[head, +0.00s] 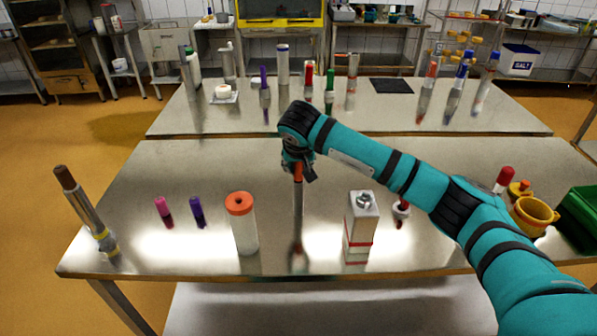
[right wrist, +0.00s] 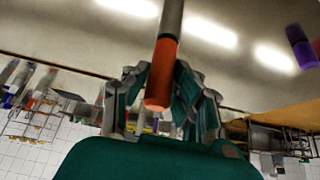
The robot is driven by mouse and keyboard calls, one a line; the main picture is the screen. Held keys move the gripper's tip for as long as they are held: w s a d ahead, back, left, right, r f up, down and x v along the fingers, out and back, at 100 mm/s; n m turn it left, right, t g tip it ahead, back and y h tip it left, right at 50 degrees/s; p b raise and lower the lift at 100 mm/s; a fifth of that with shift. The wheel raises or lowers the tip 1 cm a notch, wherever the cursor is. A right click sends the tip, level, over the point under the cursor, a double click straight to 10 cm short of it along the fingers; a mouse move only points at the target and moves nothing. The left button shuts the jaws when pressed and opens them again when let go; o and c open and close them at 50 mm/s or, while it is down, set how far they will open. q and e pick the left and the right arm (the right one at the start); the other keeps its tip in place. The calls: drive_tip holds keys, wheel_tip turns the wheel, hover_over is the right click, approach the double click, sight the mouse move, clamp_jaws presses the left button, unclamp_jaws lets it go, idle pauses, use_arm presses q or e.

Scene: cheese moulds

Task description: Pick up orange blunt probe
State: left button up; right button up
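The orange blunt probe (head: 298,205) hangs upright below my right gripper (head: 299,171) in the head view, with its orange handle at the top and grey shaft pointing down. I cannot tell whether its lower end touches the table. In the right wrist view, the probe's orange end (right wrist: 161,85) lies between the fingers of my right gripper (right wrist: 164,90). The fingers press close on both sides, so the gripper looks shut on it. My left gripper is not in view.
On the steel table (head: 330,262) stand a white cylinder with an orange top (head: 244,228), a white box (head: 361,225), pink (head: 163,209) and purple (head: 197,210) markers, and a brown-topped probe (head: 82,208). A yellow cup (head: 533,216) and green crate (head: 580,215) are at right.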

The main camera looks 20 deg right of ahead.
clamp_jaws()
drive_tip(key=shift+r, duration=0.1)
